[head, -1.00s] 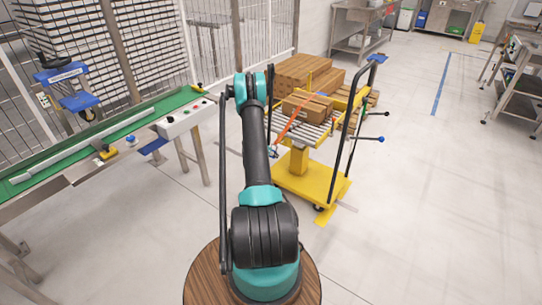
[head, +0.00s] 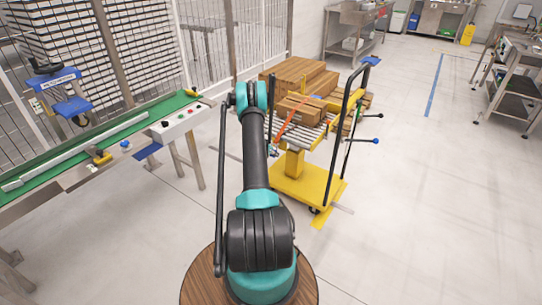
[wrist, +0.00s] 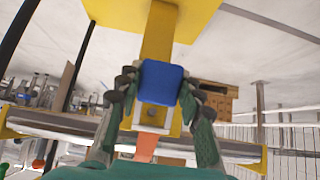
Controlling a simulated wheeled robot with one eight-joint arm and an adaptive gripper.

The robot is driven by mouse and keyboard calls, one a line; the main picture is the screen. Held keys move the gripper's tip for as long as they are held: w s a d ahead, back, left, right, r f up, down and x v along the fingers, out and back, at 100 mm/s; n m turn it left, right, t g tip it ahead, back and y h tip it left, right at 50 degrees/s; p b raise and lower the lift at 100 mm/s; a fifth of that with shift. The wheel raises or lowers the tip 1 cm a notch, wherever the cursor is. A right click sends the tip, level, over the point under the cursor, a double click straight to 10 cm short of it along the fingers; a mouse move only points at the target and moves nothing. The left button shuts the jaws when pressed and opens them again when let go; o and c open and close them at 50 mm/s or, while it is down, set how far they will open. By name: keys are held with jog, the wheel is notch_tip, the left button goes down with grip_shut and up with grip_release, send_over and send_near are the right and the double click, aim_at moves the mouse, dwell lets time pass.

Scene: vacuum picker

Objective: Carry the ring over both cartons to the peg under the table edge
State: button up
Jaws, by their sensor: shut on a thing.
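My gripper (wrist: 157,100) is shut on a blue block in the wrist view, apparently part of the ring (wrist: 162,82). A yellow frame shows just below the block, with an orange strap (wrist: 146,147) under it. My gripper (head: 274,151) is small there, at the strap's lower end near the table's near side. The table's edge (wrist: 75,122) crosses the wrist view. I cannot make out the peg clearly.
The trolley's yellow base (head: 310,190) and black handle (head: 350,100) stand close to the right of my gripper. Stacked brown boxes (head: 295,72) stand behind the table. A green conveyor (head: 75,160) is at the left.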

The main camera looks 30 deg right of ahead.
jog(key=shift+w+d, duration=0.2)
jog(key=shift+d, duration=0.3)
jog(key=shift+w+d+f, duration=0.25)
jog(key=shift+d+f, duration=0.15)
jog(key=shift+d, duration=0.25)
jog(key=o, duration=1.4)
jog(key=shift+c, duration=0.2)
